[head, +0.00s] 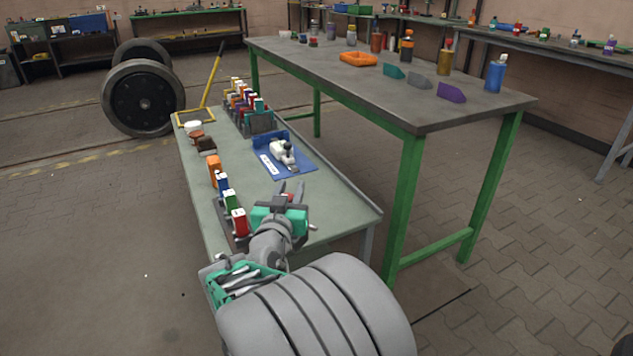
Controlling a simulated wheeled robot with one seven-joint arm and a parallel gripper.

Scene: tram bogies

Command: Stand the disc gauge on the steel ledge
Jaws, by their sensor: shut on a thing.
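My gripper (290,188) is over the near part of a low grey-green bench, its two grey fingers pointing away from me. I cannot tell whether this is the disc gauge. A white device with a dark knob (283,152) sits on a blue mat (303,166) beyond the fingers. A raised grey strip (338,178) runs along the bench's right edge; I cannot tell whether it is the steel ledge.
Coloured blocks (222,187) line the bench's left side, and a rack of coloured items (248,105) stands farther back. A taller green-legged table (400,85) stands close on the right, with an orange tray (358,59). Bare bench top lies left of the mat.

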